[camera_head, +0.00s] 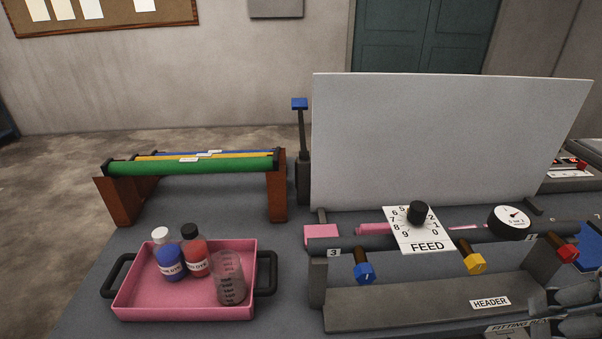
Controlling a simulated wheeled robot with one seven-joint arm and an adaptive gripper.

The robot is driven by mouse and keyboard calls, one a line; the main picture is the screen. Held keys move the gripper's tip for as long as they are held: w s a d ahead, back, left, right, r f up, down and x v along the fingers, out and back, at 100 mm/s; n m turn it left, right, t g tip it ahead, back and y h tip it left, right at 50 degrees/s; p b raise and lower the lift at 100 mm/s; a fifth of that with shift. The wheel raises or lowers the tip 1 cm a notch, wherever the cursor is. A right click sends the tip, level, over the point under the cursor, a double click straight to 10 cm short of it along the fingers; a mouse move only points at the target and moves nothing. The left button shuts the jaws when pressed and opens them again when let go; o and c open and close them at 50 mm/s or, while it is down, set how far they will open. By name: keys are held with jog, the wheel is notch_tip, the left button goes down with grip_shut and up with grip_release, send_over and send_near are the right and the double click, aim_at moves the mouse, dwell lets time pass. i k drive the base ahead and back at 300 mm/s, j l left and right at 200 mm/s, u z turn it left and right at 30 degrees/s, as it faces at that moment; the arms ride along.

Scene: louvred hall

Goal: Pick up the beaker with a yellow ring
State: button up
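A clear beaker (229,281) with dark graduation marks stands in the right part of a pink tray (183,313) on the bench. I cannot make out a yellow ring on it; the tray's pink shows through its wall. Dark grey jointed parts at the bottom right corner look like my gripper (566,310), cut off by the picture edge. It is well to the right of the beaker and apart from it. Whether its fingers are open or shut is unclear.
A blue bottle (169,263) and a red bottle (195,262) stand beside the beaker. The tray has black handles. Behind is a rack with coloured rollers (190,167). To the right are a header pipe assembly with knobs (400,310) and a tall grey panel (440,140).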

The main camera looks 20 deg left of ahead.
aim_at(224, 266)
jog(key=u, duration=1.3)
jog(key=i+j, duration=0.1)
jog(key=j, duration=0.4)
jog(key=i+j+z, duration=0.15)
jog(key=j, duration=0.9)
jog(key=i+j+z, duration=0.1)
jog(key=j, duration=0.3)
jog(key=i+j, duration=0.15)
jog(key=j, duration=0.25)
jog(key=i+j+z, duration=0.15)
jog(key=j, duration=0.3)
jog(key=i, duration=0.25)
